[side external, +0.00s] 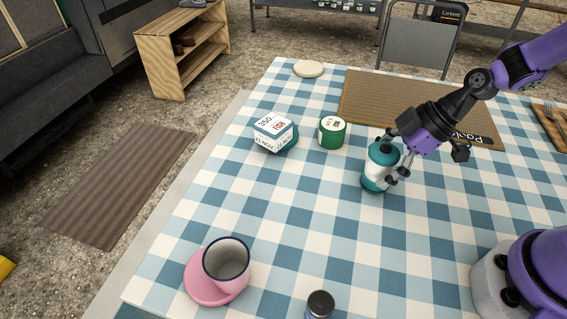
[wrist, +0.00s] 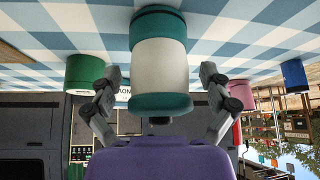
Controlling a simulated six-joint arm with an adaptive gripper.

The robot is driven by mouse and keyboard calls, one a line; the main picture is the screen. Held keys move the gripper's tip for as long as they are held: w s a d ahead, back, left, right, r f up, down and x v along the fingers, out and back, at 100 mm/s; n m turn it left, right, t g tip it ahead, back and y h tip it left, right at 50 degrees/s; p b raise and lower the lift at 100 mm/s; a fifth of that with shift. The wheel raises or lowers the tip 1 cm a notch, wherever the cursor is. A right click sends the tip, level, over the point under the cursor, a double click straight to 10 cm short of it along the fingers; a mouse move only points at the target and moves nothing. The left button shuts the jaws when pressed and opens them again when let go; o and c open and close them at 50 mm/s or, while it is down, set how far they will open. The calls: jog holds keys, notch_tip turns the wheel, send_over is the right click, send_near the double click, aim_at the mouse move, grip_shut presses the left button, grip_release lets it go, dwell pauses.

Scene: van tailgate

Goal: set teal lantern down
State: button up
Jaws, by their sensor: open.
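The teal lantern (side external: 381,170) has a teal top, a white middle and a teal base. It appears to stand upright on the blue-and-white checked tablecloth (side external: 330,215), near the front edge of the brown mat. My gripper (side external: 394,163) reaches it from the right with its fingers around its sides. In the wrist view the lantern (wrist: 160,60) fills the middle, between the two open fingers of my gripper (wrist: 162,88). Visible gaps separate both fingers from it there. The contact under its base is hard to see.
A green tin (side external: 332,132) and a white box (side external: 274,131) stand left of the lantern. A brown mat (side external: 375,98) lies behind it. The cloth between is clear.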

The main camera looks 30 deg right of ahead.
jog(key=s+d+r+m+t+h, duration=0.1)
jog(key=s+d+r+m+h, duration=0.1)
jog(key=s+r+m, duration=0.2)
jog(key=s+d+r+m+t+h, duration=0.1)
jog(key=s+d+r+m+h, duration=0.1)
jog(key=r+m, duration=0.5)
notch_tip(320, 180, up, 3)
jog(key=shift+s+r+h, duration=0.1)
jog(key=shift+s+h, duration=0.7)
jog(key=shift+s, duration=0.15)
